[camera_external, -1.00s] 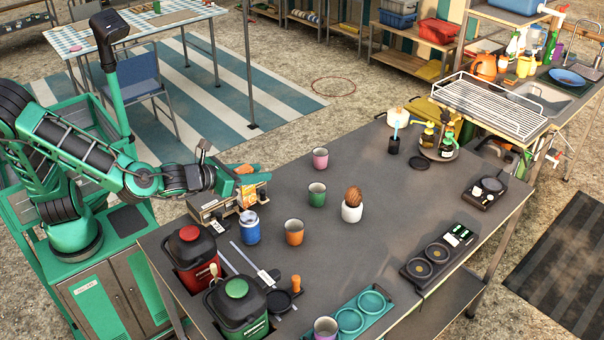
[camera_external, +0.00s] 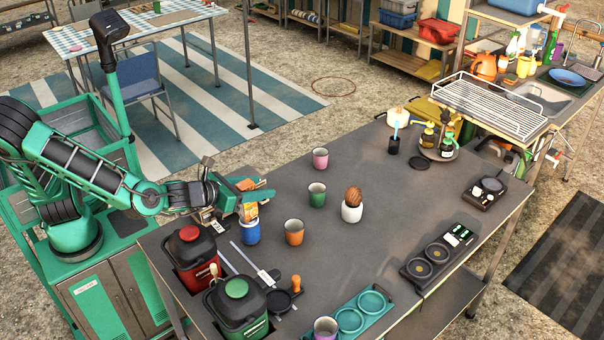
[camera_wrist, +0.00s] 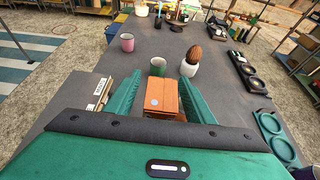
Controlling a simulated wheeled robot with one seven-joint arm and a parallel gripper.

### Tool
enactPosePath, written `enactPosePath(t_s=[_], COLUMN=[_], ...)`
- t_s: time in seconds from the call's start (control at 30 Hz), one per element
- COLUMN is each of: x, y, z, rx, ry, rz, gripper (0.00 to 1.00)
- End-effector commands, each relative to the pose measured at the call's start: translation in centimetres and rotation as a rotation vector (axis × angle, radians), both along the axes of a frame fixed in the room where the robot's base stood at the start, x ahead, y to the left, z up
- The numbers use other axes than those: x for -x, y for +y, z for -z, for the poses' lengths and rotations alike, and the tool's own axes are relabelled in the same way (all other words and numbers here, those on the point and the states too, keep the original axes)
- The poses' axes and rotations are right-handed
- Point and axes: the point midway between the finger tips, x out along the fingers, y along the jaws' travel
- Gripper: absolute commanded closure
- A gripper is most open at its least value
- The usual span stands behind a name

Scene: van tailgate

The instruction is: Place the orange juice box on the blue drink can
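The orange juice box (camera_external: 250,211) is upright between the fingers of my gripper (camera_external: 256,190), which is shut on it. The box is directly over the blue drink can (camera_external: 250,234), and its lower end appears to meet the can's top; I cannot tell whether they touch. In the wrist view the box (camera_wrist: 162,96) shows between the two green fingers of my gripper (camera_wrist: 161,90). The can's top is mostly hidden behind the box in the outside view.
An orange cup (camera_external: 294,232), a green cup (camera_external: 316,195) and a pink cup (camera_external: 320,158) stand to the right. Red (camera_external: 192,257) and green-lidded (camera_external: 237,308) containers stand in front. The table's middle right is clear.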

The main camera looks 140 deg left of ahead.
Motion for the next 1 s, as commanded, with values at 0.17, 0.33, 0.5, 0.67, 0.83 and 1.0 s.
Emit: enactPosePath(t_s=[0.17,0.33,0.5,0.67,0.83,1.0], x=[0.0,-0.1,-0.2,-0.2,-0.2,-0.2], y=[0.0,-0.3,-2.2,-4.9,-7.7,-9.8], z=[0.0,-0.3,-1.1,-2.2,-3.3,-4.2], rx=[0.000,0.001,0.002,0.002,0.002,0.002], ry=[0.000,0.000,-0.002,-0.001,-0.001,-0.001], rz=[0.000,0.001,0.006,0.005,0.006,0.004], gripper=[0.52,0.52,0.52,0.52,0.52,0.52])
